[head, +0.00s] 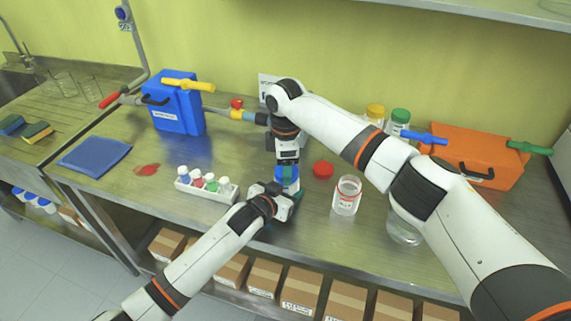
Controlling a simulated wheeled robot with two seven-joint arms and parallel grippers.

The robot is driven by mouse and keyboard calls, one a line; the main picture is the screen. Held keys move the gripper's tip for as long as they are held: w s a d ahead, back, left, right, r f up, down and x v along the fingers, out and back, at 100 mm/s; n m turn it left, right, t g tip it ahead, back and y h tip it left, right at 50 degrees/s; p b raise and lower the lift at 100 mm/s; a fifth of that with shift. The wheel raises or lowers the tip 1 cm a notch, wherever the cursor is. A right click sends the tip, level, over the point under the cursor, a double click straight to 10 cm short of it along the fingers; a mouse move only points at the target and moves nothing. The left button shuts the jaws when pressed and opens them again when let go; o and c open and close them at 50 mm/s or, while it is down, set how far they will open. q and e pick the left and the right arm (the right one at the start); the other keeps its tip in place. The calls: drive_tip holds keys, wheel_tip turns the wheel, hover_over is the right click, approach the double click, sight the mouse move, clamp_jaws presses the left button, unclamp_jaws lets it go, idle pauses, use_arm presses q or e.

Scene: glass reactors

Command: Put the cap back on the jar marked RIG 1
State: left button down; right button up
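A small jar with a blue top (287,173) stands at the front middle of the bench, largely hidden by my grippers. My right gripper (287,160) points down right over the blue top. My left gripper (284,194) is low at the jar's front; its fingertips are partly hidden. I cannot tell whether either gripper is closed on it. A red cap (323,169) lies loose on the bench to the right. An open, clear jar (347,196) with a red-marked label stands near it, without a cap. No jar marking is readable here, so I cannot tell which is RIG 1.
A white rack (206,193) of small bottles stands left of my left gripper. Yellow-capped (375,112) and green-capped (399,121) jars stand behind my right arm. A glass vessel (404,229) is partly under that arm. Blue (178,112) and orange (478,158) boxes stand farther back.

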use_arm(q)
drive_tip(key=shift+w+a, duration=0.2)
use_arm(e)
drive_tip(key=shift+s+a, duration=0.1)
drive_tip(key=shift+s, duration=0.1)
use_arm(q)
drive_tip(key=shift+s, duration=0.15)
use_arm(e)
wheel_tip(320, 180, up, 4)
drive_tip(key=shift+r, duration=0.25)
use_arm(q)
drive_tip(key=shift+d, duration=0.1)
use_arm(e)
drive_tip(key=o, duration=0.6)
drive_tip(key=shift+w, duration=0.1)
drive_tip(key=shift+c, duration=0.2)
wheel_tip(320, 180, up, 12)
use_arm(q)
drive_tip(key=shift+c, duration=2)
unclamp_jaws()
